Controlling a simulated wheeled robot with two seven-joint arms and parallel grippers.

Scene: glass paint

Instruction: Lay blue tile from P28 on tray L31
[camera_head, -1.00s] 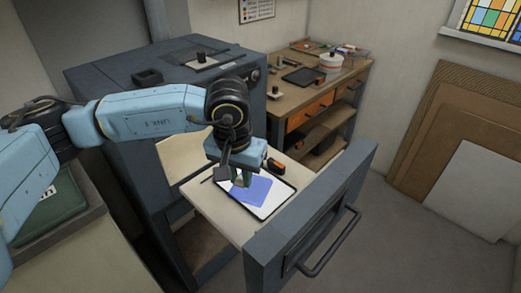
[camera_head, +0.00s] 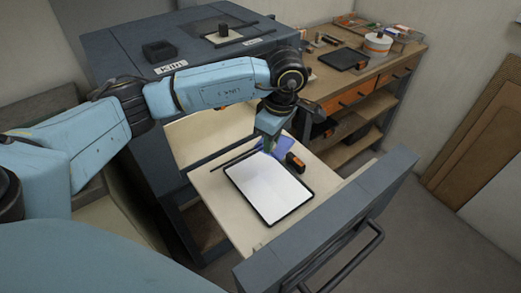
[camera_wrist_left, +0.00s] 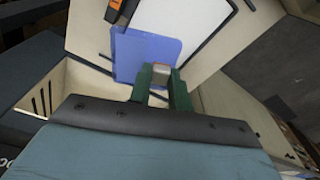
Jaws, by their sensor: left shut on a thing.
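The blue tile (camera_head: 289,158) is a flat translucent sheet. My left gripper (camera_head: 268,149) is shut on it, at the far edge of the tray. In the left wrist view the tile (camera_wrist_left: 143,50) extends out from between the green fingers of the gripper (camera_wrist_left: 158,78). The tray (camera_head: 268,190) is white with a thin black rim and lies on the pale board of the pulled-out drawer. The tile is mostly beyond its far rim; the gap in height cannot be told. Labels P28 and L31 are not readable. My right gripper is not in view.
An orange and black tool (camera_head: 295,161) lies beside the tray's far right corner. A thin dark rod (camera_head: 238,156) lies behind the tray. The drawer front (camera_head: 330,220) stands as a wall in front. A wooden workbench (camera_head: 350,85) is behind.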

